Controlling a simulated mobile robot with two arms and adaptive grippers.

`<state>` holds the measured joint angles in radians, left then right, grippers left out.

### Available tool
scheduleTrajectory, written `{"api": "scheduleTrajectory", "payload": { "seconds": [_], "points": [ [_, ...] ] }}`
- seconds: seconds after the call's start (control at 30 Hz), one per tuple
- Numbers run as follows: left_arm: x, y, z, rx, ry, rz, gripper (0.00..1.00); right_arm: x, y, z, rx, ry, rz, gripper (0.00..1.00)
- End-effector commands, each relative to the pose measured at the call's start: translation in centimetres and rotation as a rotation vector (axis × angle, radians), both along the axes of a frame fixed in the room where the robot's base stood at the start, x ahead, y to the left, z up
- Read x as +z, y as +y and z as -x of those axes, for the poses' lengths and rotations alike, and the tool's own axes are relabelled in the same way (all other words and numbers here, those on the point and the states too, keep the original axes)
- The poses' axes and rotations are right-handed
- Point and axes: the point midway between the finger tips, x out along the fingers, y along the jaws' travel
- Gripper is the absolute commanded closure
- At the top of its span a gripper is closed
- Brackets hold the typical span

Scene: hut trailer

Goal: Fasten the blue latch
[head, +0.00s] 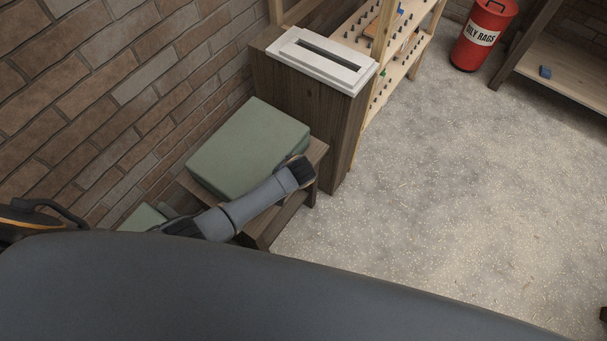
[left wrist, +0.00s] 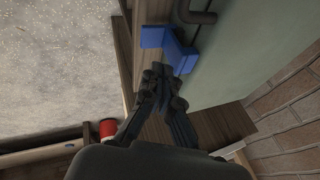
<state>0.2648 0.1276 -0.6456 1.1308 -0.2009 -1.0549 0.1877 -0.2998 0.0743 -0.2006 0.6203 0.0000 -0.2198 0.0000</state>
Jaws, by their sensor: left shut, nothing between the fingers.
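The blue latch (left wrist: 152,37) shows in the left wrist view on the side of a pale green case (left wrist: 225,60), close to a dark handle (left wrist: 197,17). In the head view the green case (head: 248,145) lies on a wooden bench, and the latch cannot be seen there. My left gripper (left wrist: 164,73) is shut and empty, its fingertips just short of the latch's lower part; I cannot tell whether they touch it. In the head view my left arm reaches along the case's near side, and its fingers cannot be made out. My right gripper is not in view.
The wooden bench (head: 318,152) stands against a brick wall (head: 120,80). A dark wooden cabinet with a white slotted top (head: 352,78) is just behind it. A shelf rack (head: 400,55) and a red oily rags bin (head: 478,45) stand farther back.

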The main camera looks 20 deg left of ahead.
Motion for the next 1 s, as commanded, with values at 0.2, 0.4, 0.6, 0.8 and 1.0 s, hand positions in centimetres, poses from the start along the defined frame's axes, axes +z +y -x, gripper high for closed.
{"api": "scheduleTrajectory", "payload": {
  "seconds": [0.2,0.4,0.6,0.8,1.0],
  "points": [
    [3.2,-0.6,0.9,-0.001,-0.002,0.003,1.0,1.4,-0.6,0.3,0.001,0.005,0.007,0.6],
    [5.8,-2.2,2.7,-0.001,-0.001,0.002,1.0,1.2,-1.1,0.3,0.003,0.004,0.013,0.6],
    [7.9,-3.4,4.1,-0.001,0.0,0.001,1.0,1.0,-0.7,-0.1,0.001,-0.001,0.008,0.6],
    [8.8,-3.9,4.6,0.0,0.001,0.0,1.0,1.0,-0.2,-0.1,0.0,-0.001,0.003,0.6],
    [8.8,-3.9,4.7,0.001,0.0,-0.001,1.0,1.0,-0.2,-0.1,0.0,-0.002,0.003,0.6]
  ]
}}
